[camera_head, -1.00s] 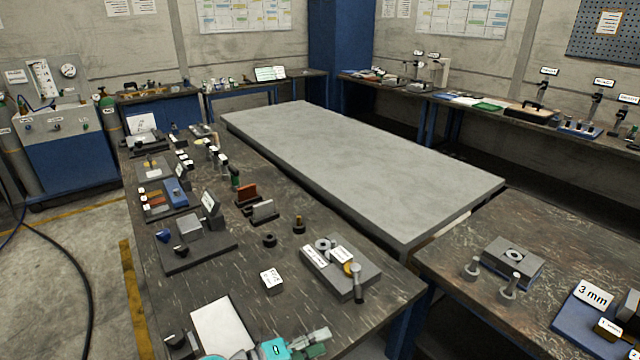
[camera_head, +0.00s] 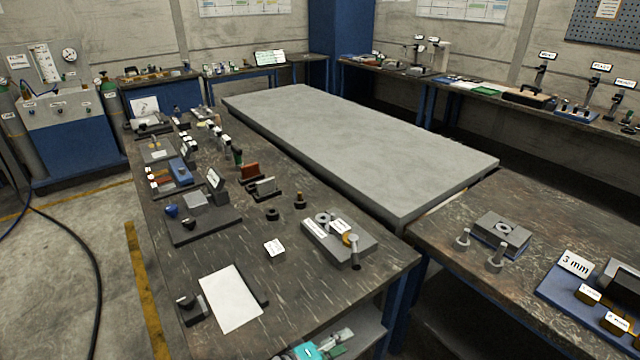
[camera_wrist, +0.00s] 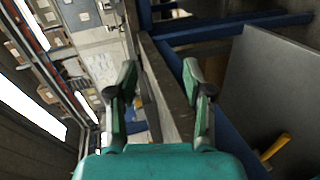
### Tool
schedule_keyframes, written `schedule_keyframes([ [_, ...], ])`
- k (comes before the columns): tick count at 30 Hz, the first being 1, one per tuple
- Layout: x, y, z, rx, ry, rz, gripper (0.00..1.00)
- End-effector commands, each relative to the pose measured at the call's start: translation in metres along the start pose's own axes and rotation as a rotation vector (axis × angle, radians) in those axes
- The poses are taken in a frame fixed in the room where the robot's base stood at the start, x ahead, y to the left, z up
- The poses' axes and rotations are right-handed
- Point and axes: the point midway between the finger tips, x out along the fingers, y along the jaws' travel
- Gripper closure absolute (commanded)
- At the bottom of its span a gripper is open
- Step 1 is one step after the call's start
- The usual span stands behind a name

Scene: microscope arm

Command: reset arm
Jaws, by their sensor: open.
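My gripper (camera_wrist: 160,84) is open and empty in the wrist view, its two green-padded fingers well apart. A dark table edge runs behind the gap between them, and I see no touch. In the head view part of my teal gripper (camera_head: 325,347) shows at the bottom, below the front edge of the left workbench (camera_head: 225,335). The rest of my arm is out of view there.
The left workbench holds a white sheet (camera_head: 230,298), a grey block fixture (camera_head: 340,243) and several small tools. A right workbench (camera_head: 455,255) carries blocks and a blue "3 mm" base (camera_head: 565,290). A large grey slab table (camera_head: 350,150) between them is bare.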

Motion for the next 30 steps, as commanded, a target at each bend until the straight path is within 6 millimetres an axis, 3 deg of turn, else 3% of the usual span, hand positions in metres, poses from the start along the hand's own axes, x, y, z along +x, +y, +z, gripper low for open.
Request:
schedule_keyframes([
  [5,0.029,-0.035,0.033,-0.026,0.070,-0.069,0.49],
  [9,0.052,-0.070,0.070,-0.035,0.151,-0.156,0.49],
  [15,0.066,-0.111,0.128,-0.009,0.264,-0.292,0.49],
  [22,0.058,-0.141,0.196,0.071,0.380,-0.448,0.49],
  [30,0.021,-0.144,0.270,0.239,0.492,-0.612,0.49],
])
